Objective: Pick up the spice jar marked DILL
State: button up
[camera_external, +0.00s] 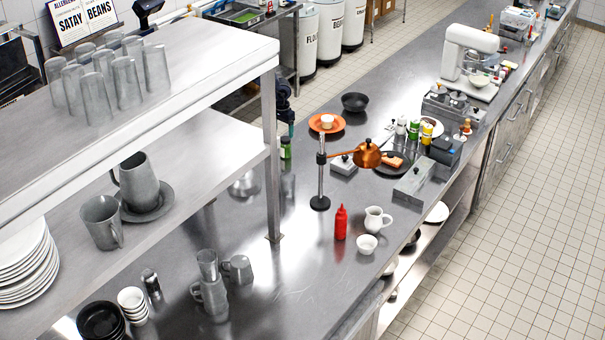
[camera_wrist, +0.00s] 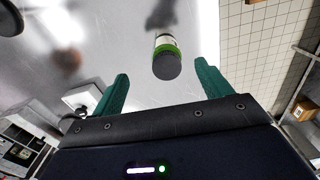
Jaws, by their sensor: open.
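A small jar with a green label and dark lid (camera_wrist: 166,60) is in the wrist view, just beyond and between my fingertips. Its label text is not readable. A green jar (camera_external: 285,148) stands on the steel counter beside the shelf post in the external view and appears to be the same one. My gripper (camera_wrist: 161,74) is open, its two teal fingers spread with nothing between them touching the jar.
The steel shelf (camera_external: 190,150) and its post (camera_external: 271,160) stand close left of the jar. An orange plate (camera_external: 342,126), a copper lamp (camera_external: 367,155) and a red bottle (camera_external: 340,223) are to the right. Several other jars and bottles (camera_external: 414,130) stand farther right.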

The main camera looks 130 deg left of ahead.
aim_at(285, 148)
jog(key=shift+s+a+f+n, duration=0.2)
jog(key=shift+a+f+n, duration=0.2)
jog(key=shift+a+f, duration=0.65)
jog(key=shift+f, duration=5.1)
jog(key=c, duration=1.2)
